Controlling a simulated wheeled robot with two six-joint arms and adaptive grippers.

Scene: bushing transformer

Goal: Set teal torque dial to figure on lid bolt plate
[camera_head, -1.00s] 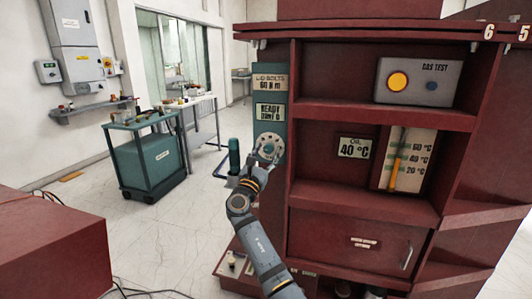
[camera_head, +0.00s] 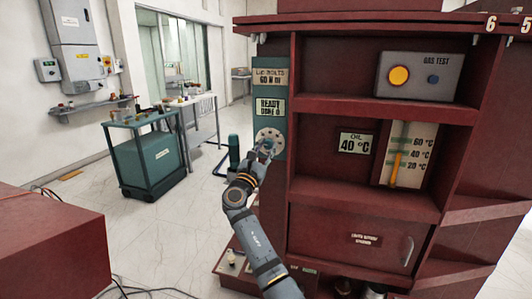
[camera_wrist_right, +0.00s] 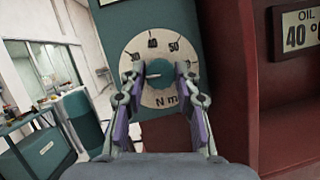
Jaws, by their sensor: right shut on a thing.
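The lid bolt plate (camera_head: 272,80) reads "LID BOLTS 60 N m" at the top of a teal panel. Below it, a round pale scale (camera_head: 268,136) surrounds the teal torque dial, which shows in the right wrist view (camera_wrist_right: 158,71). My right gripper (camera_wrist_right: 157,78) is shut on the teal dial, one finger at each side. In the head view my right gripper (camera_head: 265,150) covers the dial's lower right. The dial's exact pointer setting is unclear. My left gripper is out of view.
A "READY" plate (camera_head: 270,107) sits between the bolt plate and the scale. The dark red cabinet (camera_head: 365,220) stands close on the right, with an oil plate (camera_head: 355,144) inside. A teal cart (camera_head: 150,160) stands back left. Open floor lies left of my right arm.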

